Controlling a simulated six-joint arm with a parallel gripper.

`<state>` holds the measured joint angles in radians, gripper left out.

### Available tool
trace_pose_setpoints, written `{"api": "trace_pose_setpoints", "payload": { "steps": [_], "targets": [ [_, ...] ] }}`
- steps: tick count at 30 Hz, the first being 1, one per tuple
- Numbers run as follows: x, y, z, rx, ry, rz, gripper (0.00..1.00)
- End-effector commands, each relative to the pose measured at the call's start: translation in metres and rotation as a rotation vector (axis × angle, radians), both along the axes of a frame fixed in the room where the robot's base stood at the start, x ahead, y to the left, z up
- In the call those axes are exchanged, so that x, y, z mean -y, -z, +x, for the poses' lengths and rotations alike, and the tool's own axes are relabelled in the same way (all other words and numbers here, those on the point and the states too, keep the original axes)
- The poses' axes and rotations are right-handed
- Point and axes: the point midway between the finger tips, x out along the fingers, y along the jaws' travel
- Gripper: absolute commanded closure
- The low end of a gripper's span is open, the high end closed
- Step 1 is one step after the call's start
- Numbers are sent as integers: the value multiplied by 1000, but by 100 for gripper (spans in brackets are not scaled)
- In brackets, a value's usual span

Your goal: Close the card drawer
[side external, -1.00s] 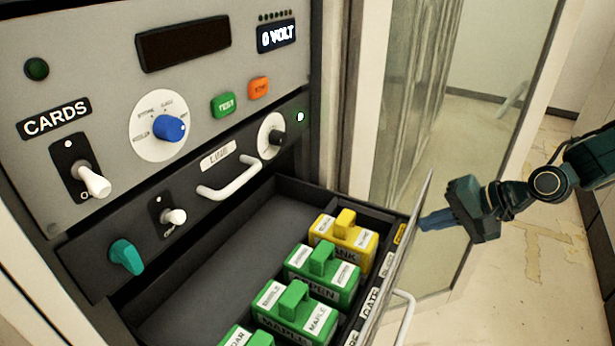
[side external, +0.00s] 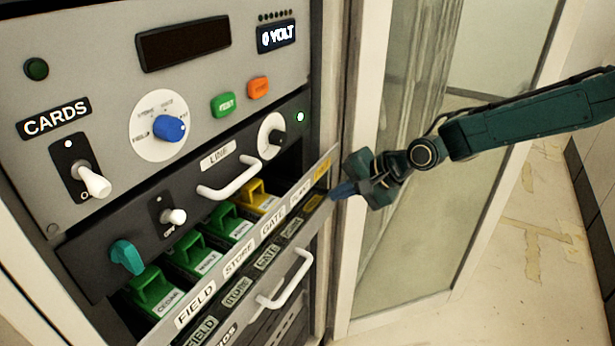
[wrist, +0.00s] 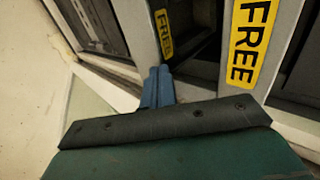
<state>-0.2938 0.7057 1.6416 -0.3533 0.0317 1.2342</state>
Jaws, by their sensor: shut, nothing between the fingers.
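The card drawer (side external: 243,257) is partly open, its labelled front panel standing a short way out from the cabinet. Green cards (side external: 192,252) and a yellow card (side external: 260,196) sit inside, their lower parts hidden behind the panel. My gripper (side external: 338,192) is shut and empty, its blue fingertips at the right end of the drawer front, seemingly touching it. In the wrist view the shut fingers (wrist: 158,88) are near a panel edge with a yellow FREE label (wrist: 165,34); contact is not clear there.
Above the drawer is a dark panel with a white LINE handle (side external: 229,178), a teal knob (side external: 127,257) and switches. A white handle (side external: 286,280) projects lower down the front. A glass door (side external: 420,190) stands to the right; the floor beyond it is clear.

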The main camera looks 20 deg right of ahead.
Motion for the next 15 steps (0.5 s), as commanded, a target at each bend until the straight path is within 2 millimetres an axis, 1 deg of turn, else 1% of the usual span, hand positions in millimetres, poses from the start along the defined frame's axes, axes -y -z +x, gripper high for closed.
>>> {"api": "trace_pose_setpoints", "payload": {
  "steps": [1, 6, 15],
  "targets": [
    [-7, 1, 6, 0, -3, 0, 100],
    [-25, 0, 24, 2, -3, 0, 100],
    [-47, 0, 46, 0, -1, 0, 100]
  ]
}}
